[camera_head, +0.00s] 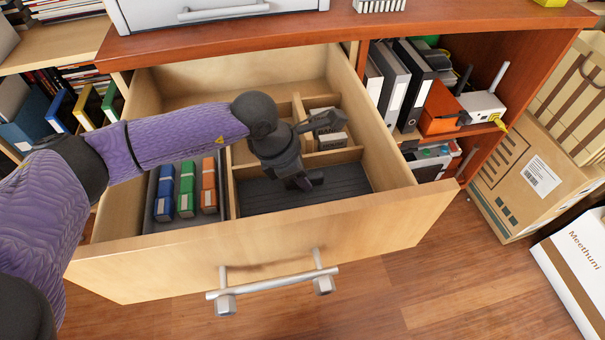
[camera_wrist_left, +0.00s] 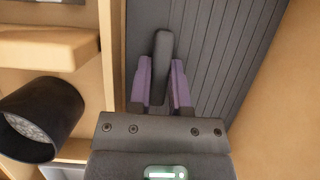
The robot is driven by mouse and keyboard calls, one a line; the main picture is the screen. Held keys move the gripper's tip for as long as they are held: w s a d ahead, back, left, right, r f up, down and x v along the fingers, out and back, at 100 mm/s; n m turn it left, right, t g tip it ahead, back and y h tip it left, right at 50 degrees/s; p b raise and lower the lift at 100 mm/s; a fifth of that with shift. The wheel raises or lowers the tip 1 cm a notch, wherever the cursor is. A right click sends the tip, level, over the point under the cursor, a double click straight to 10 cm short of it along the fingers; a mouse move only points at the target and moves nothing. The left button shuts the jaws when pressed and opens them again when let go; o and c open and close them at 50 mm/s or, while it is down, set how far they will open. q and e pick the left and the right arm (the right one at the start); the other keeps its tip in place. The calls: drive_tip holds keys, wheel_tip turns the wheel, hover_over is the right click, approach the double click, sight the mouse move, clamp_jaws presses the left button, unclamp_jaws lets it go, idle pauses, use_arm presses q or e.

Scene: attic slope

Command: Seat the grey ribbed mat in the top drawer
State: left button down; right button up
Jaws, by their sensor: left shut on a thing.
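The grey ribbed mat (camera_head: 340,186) lies in the front right compartment of the open top drawer (camera_head: 395,215). It looks about flat there; whether its edges are fully down is hard to tell. My left gripper (camera_head: 305,182) reaches down over the mat's left part and hides some of it. In the left wrist view its purple fingers (camera_wrist_left: 163,85) are shut on a dark grey upright tab (camera_wrist_left: 162,52), which stands over the ribbed mat (camera_wrist_left: 228,45). The tab seems to be part of the mat. My right gripper is out of view.
Wooden dividers (camera_head: 298,108) border the mat's compartment. Small grey items (camera_head: 328,128) sit behind it. The cabinet top (camera_head: 330,27) overhangs the drawer's back.

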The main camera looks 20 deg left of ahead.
use_arm(q)
drive_tip(key=c, duration=0.6)
unclamp_jaws()
drive_tip(key=p+v, duration=0.6)
drive_tip(key=v, duration=0.6)
drive_tip(key=shift+r, duration=0.1)
